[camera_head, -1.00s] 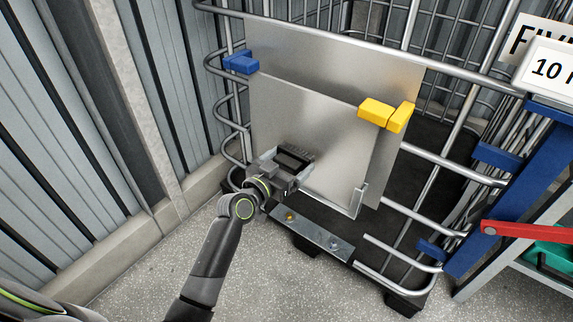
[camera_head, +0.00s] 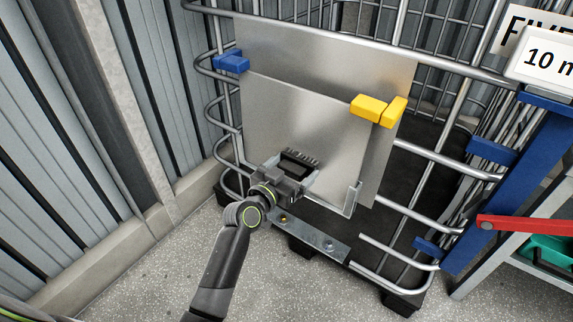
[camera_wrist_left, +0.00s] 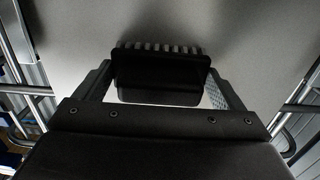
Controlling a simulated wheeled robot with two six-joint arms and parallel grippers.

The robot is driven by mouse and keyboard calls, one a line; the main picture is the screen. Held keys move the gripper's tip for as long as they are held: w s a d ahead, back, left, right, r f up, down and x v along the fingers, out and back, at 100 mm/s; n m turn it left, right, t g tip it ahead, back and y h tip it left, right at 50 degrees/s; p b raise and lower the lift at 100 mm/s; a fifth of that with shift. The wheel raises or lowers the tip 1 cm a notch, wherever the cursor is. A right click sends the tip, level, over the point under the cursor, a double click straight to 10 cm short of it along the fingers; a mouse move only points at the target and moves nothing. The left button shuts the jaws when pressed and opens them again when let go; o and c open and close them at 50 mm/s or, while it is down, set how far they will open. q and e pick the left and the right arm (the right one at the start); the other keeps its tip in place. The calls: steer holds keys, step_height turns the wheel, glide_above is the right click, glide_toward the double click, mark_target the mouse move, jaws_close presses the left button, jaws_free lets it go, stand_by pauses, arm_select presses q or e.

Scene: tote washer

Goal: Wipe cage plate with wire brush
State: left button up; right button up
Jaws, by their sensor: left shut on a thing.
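The cage plate (camera_head: 310,118) is a flat grey metal sheet on the front of a wire cage, in front of a larger grey sheet (camera_head: 330,48). My left gripper (camera_head: 290,172) is at the lower left part of the plate. It is shut on the wire brush (camera_head: 299,161), a dark block with a row of bristles. In the left wrist view the brush (camera_wrist_left: 160,75) sits between the two fingers, with its bristles towards the plate (camera_wrist_left: 215,25). I cannot tell whether the bristles touch the plate. My right gripper does not show.
A blue clip (camera_head: 231,62) is at the sheets' upper left and a yellow clip (camera_head: 378,109) at the right. Cage bars (camera_head: 432,160) surround them. A red lever (camera_head: 525,228) and blue post (camera_head: 510,185) stand right. A corrugated wall (camera_head: 60,150) is left.

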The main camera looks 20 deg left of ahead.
mark_target(287, 157)
arm_select(q)
steer(key=shift+s+d+f+b, duration=0.3)
steer(key=shift+d+f+b, duration=0.15)
steer(key=shift+d, duration=0.3)
steer(key=shift+s+d+f+b, duration=0.3)
steer(key=shift+d+f, duration=0.15)
steer(key=shift+d, duration=0.3)
steer(key=shift+r, duration=0.1)
step_height(287, 157, up, 3)
steer(key=p, duration=0.3)
steer(key=shift+w+r, duration=0.1)
steer(key=shift+r, duration=0.1)
steer(key=shift+f, duration=0.1)
